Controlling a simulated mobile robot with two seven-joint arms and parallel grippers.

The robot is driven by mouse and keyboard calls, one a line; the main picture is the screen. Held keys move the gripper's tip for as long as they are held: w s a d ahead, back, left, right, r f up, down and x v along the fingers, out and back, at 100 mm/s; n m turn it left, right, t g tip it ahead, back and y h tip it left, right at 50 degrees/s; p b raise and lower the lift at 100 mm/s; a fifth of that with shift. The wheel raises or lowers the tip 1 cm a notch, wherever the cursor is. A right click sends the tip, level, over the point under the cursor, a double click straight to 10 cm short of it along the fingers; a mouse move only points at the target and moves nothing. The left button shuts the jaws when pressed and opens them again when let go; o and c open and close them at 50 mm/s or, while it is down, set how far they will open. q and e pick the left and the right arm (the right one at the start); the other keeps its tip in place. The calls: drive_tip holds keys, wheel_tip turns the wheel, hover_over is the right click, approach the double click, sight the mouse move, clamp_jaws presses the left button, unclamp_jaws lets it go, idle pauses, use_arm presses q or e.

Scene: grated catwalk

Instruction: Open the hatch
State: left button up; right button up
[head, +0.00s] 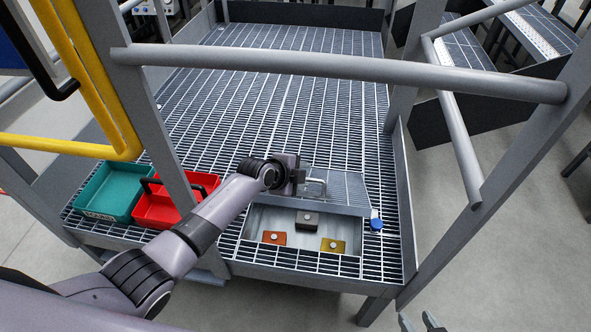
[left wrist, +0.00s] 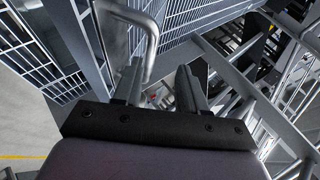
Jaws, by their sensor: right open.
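The hatch (head: 345,188) is a grey, finely ribbed panel in the catwalk floor with a bent metal handle (head: 321,182). In front of it a shallow bay is uncovered, so the hatch stands at least partly open; whether it is tilted or slid back I cannot tell. My left gripper (head: 300,178) is at the handle, its fingers mostly hidden in the head view. In the left wrist view its fingers (left wrist: 160,88) are apart, with the handle (left wrist: 150,45) beside the left finger. My right gripper (head: 421,322) is open and empty at the bottom edge, away from the hatch.
The bay holds a dark block (head: 307,221), an orange block (head: 274,238) and a yellow block (head: 333,246). A blue object (head: 376,222) sits at its right. A teal bin (head: 108,190) and a red bin (head: 160,210) stand left. A grey rail (head: 340,68) crosses above the grating.

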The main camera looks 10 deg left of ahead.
use_arm(q)
drive_tip(key=shift+p+v, duration=0.45)
drive_tip(key=shift+v, duration=1.2)
drive_tip(key=shift+f, duration=0.1)
